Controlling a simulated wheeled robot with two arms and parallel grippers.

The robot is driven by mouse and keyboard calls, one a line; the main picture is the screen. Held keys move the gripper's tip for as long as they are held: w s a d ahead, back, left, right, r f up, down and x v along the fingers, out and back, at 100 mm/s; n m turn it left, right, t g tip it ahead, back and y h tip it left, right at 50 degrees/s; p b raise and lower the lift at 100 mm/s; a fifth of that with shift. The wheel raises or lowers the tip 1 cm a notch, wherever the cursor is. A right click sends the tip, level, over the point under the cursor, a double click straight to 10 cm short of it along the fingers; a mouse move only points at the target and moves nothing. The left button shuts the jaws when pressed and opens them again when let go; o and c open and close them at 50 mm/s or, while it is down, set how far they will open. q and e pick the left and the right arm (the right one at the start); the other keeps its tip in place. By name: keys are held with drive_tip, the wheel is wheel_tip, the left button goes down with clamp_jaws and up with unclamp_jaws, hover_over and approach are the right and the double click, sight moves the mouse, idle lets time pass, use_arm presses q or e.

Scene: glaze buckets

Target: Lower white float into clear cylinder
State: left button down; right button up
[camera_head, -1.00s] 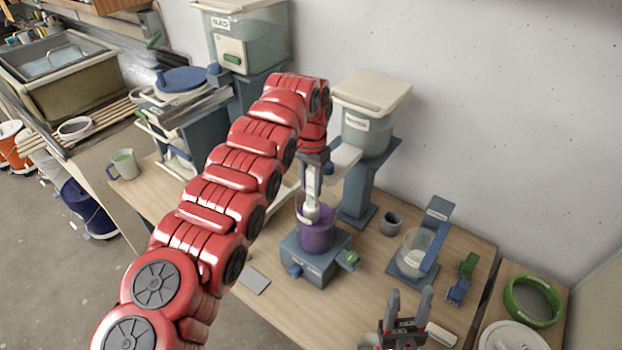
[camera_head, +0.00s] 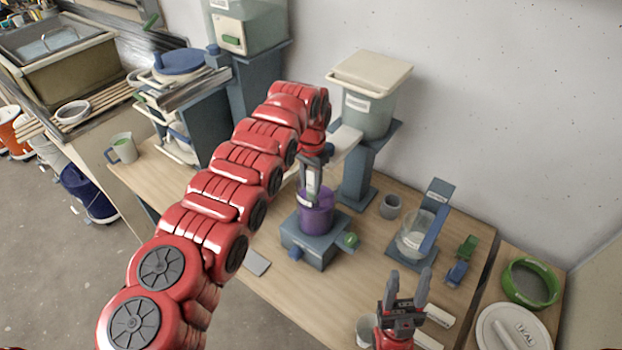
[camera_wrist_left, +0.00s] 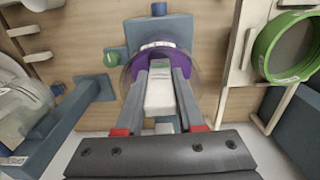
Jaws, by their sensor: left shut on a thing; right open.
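The clear cylinder (camera_head: 331,219) holds purple liquid and stands on a blue-grey base (camera_head: 309,246) in the middle of the table. In the left wrist view its rim and purple contents (camera_wrist_left: 180,62) show around the fingertips. My left gripper (camera_head: 310,200) points down at the cylinder's mouth, its tips at or inside the rim. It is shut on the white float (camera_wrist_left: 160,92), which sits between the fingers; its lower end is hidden. My right gripper (camera_head: 407,290) is open and empty at the front right of the table.
A lidded bucket (camera_head: 368,105) on a blue stand is behind the cylinder. To the right are a small grey cup (camera_head: 390,206), a clear beaker (camera_head: 412,240) on a blue holder and a green sieve ring (camera_head: 530,283). Bare table lies between cylinder and right gripper.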

sight(311, 171)
use_arm(q)
drive_tip(key=shift+c, duration=2.2)
unclamp_jaws()
drive_tip(key=shift+r, duration=0.15)
drive_tip(key=shift+r+b, duration=0.35)
drive_tip(key=shift+b, duration=0.05)
wheel_tip(311, 171, up, 3)
drive_tip(key=shift+b, duration=0.9)
wheel_tip(311, 171, up, 5)
drive_tip(key=shift+d+f, duration=0.1)
drive_tip(key=shift+d, duration=0.05)
wheel_tip(311, 171, up, 9)
drive_tip(key=p, duration=0.8)
drive_tip(key=shift+f+p, duration=0.2)
drive_tip(key=shift+p, duration=0.15)
